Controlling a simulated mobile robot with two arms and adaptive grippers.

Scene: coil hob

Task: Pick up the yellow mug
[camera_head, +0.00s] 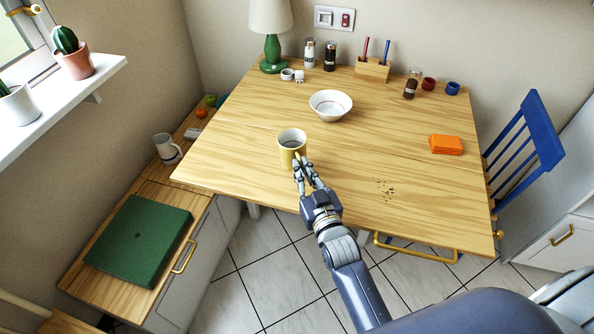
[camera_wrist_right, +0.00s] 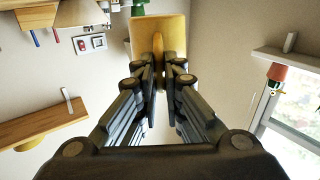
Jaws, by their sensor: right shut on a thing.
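The yellow mug (camera_head: 291,152) is upright at the table's left front part, with its open top showing. My right gripper (camera_head: 300,160) reaches it from the front and is shut on its handle. In the right wrist view, the mug (camera_wrist_right: 172,36) is at the top middle, and its handle (camera_wrist_right: 158,62) stands between the two fingers (camera_wrist_right: 160,80). I cannot tell whether the mug's base touches the table. My left gripper is not in view.
On the wooden table (camera_head: 230,140), a white bowl (camera_head: 331,104) stands behind the mug. Orange napkins (camera_head: 445,144) lie to the right, and a green lamp (camera_head: 272,50) stands at the back left. Dark crumbs (camera_head: 386,189) lie right of my gripper. A blue chair (camera_head: 525,135) is at the right.

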